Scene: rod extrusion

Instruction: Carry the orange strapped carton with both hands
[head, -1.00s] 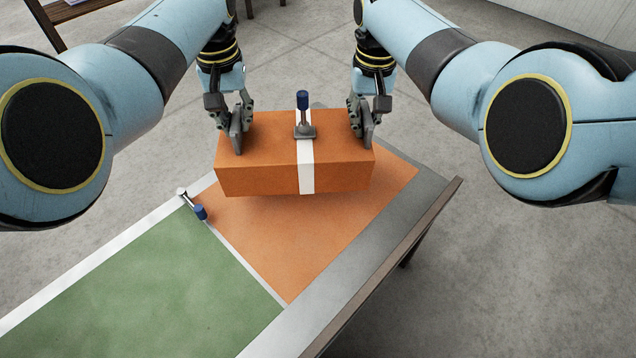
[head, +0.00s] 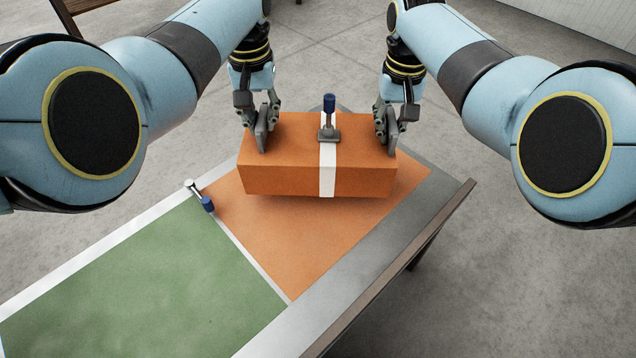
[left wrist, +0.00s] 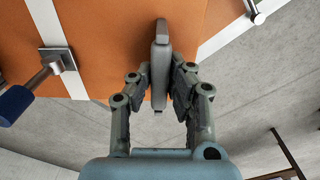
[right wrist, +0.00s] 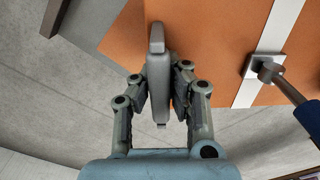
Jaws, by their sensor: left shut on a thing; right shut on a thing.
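The orange carton (head: 300,180) with a white strap (head: 328,180) is held level between my grippers, over the orange part of the table (head: 300,230). A grey plate with a blue-tipped post (head: 329,118) stands on the strap. My left gripper (head: 262,132) is shut on a grey upright handle (left wrist: 160,60) at the carton's left end. My right gripper (head: 385,128) is shut on the matching grey handle (right wrist: 157,70) at the right end. A shadow lies just under the carton. I cannot tell whether its underside touches the table.
A green area (head: 150,280) lies at the table's near left, beyond a pale dividing line. A small blue-tipped post (head: 206,203) stands at that line's left end. A raised brown rail (head: 410,262) runs along the table's right side. Grey floor surrounds it.

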